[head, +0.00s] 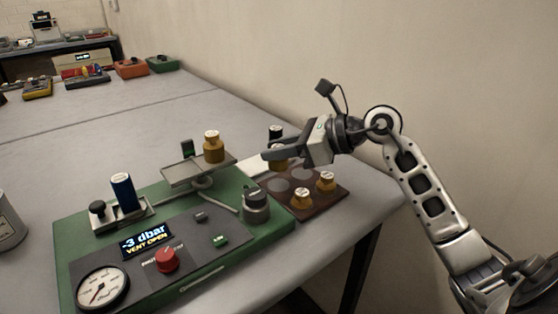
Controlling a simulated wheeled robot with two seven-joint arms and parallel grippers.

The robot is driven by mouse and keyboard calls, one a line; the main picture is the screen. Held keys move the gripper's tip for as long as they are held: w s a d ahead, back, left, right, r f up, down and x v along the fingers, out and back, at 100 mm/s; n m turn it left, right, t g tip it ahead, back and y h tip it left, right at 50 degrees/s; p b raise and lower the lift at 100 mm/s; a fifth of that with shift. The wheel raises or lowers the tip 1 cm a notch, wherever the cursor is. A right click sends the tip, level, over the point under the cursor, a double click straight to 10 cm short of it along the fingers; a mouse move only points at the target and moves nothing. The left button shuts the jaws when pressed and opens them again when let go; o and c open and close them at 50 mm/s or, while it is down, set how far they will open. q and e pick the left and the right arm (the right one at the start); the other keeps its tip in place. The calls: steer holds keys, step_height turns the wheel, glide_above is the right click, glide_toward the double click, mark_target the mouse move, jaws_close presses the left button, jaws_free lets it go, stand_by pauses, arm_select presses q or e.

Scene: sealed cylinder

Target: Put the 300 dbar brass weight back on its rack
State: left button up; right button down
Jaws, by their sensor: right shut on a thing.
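My right gripper (274,155) comes in from the right and is shut on a brass weight (279,164), mostly hidden by the fingers, above the back left part of the rack. I cannot read its marking. The brown rack (318,205) bears two brass weights, one at its front (302,199) and one at its right (326,182). Pale round empty places (279,184) show on the rack. Another brass weight (213,148) stands upright on the metal plate (190,176) of the green device. My left gripper is not in view.
The green device (233,241) stands left of the rack; its display (145,241) reads "-3 dbar VENT OPEN". It carries a gauge (101,288), a red knob (166,259) and a blue cylinder (124,192). A wall rises behind the rack.

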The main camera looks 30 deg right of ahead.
mark_target(279, 167)
step_height(279, 167, down, 3)
steer(key=shift+r, duration=0.1)
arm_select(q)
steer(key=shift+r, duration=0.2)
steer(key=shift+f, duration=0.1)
arm_select(e)
steer(key=shift+f+b, duration=0.45)
steer(key=shift+f, duration=0.05)
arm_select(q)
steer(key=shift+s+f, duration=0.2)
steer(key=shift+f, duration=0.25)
arm_select(e)
steer(key=shift+a+f, duration=0.1)
steer(key=shift+f, duration=0.1)
